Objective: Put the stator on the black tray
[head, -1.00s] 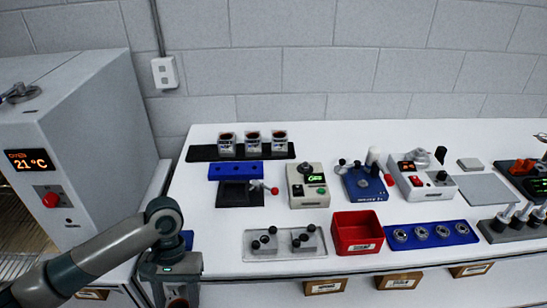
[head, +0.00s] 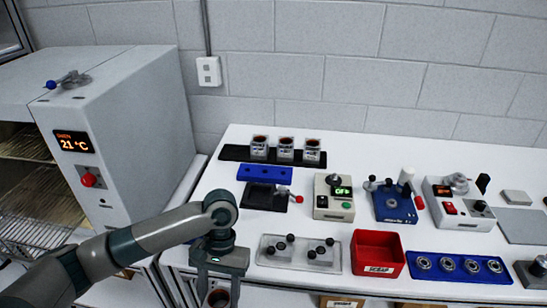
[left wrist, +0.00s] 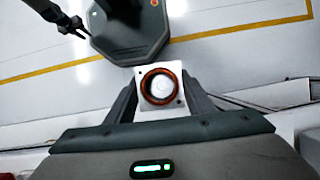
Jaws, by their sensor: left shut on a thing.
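My left gripper (head: 216,285) hangs at the table's front left edge, fingers down. It is shut on the stator (head: 219,298), a pale square housing with a copper ring inside. In the left wrist view the stator (left wrist: 161,88) sits between both fingers, its round opening facing the camera. In the head view its lower part is cut off by the frame. The long black tray (head: 235,153) lies at the back left of the table with three similar stators on it; its left end is bare. My right gripper (left wrist: 72,28) seems to show small and dark in the left wrist view.
A blue block with holes (head: 264,173) and a dark square fixture with a red-knobbed lever (head: 262,197) lie in front of the black tray. A clear plate (head: 298,254) and red scrap bin (head: 378,254) are near the front edge. An oven (head: 120,130) stands left.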

